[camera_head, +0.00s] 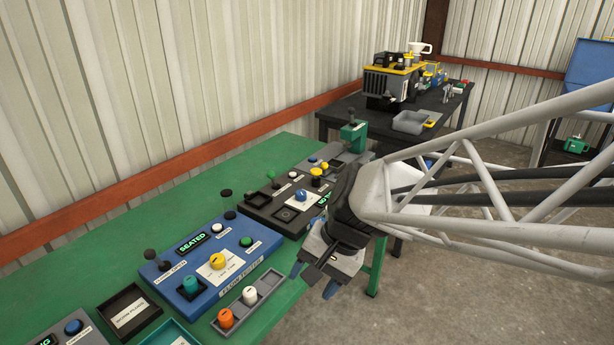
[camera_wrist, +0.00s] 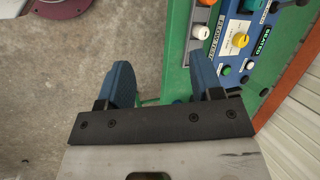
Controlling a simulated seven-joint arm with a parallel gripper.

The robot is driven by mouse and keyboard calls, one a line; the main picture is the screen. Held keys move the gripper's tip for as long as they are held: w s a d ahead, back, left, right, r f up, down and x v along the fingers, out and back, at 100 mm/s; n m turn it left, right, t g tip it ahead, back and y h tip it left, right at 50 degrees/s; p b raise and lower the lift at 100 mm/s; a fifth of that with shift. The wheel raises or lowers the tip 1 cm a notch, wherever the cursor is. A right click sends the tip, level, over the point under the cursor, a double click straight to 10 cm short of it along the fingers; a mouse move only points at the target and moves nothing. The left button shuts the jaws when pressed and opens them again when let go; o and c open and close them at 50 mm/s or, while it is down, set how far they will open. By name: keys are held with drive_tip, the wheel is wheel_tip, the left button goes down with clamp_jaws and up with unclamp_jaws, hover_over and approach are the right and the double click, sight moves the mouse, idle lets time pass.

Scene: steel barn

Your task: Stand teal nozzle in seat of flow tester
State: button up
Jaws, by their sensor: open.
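The teal nozzle (camera_head: 190,284) stands upright at the front left of the blue flow tester (camera_head: 215,290), in its seat as far as I can see. The tester's display (camera_head: 192,242) reads SEATED in green. In the wrist view the teal nozzle (camera_wrist: 252,5) shows at the top edge, on the blue tester (camera_wrist: 229,12). My gripper (camera_head: 314,279) is open and empty, with blue fingers, right of the tester near the table's front edge. In the wrist view its fingers (camera_wrist: 161,65) are spread, with floor and the green table edge between and beyond them.
A grey tray (camera_head: 266,287) holds an orange nozzle (camera_head: 226,318) and a white nozzle (camera_head: 250,295) in front of the tester. A black tray (camera_head: 130,312) lies left. A dark panel (camera_head: 275,215) stands behind on the green table (camera_head: 75,285).

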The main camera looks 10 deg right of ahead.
drive_tip(key=s+d+r+n+t+h, duration=0.2)
drive_tip(key=s+d+r+n+h, duration=0.3)
drive_tip(key=d, duration=0.5)
drive_tip(key=shift+s+t, duration=0.3)
drive_tip(key=shift+s, duration=0.4)
idle(0.9)
